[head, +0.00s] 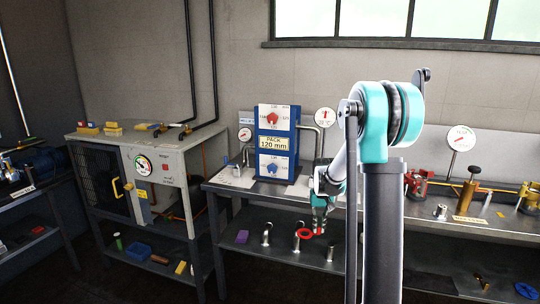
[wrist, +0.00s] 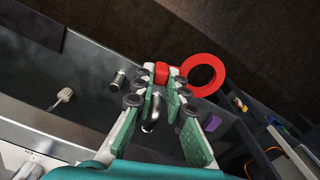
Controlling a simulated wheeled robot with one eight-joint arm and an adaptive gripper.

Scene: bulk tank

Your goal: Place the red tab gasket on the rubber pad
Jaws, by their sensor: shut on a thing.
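The red tab gasket is a flat red ring (head: 304,233) with a block-like tab. In the wrist view its tab (wrist: 162,70) is between my fingertips and the ring (wrist: 219,75) sticks out to the right. My gripper (wrist: 161,82) is shut on the tab; in the head view my gripper (head: 319,222) points down in front of the bench, with the gasket below the level of the bench top. I cannot make out the rubber pad for certain in either view.
Bent metal pipes (head: 267,234) and a purple block (head: 242,237) are on the lower shelf, close to the gasket in the picture. A blue panel box (head: 277,142) stands on the bench top (head: 235,180). A brass cylinder (head: 466,196) stands at right.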

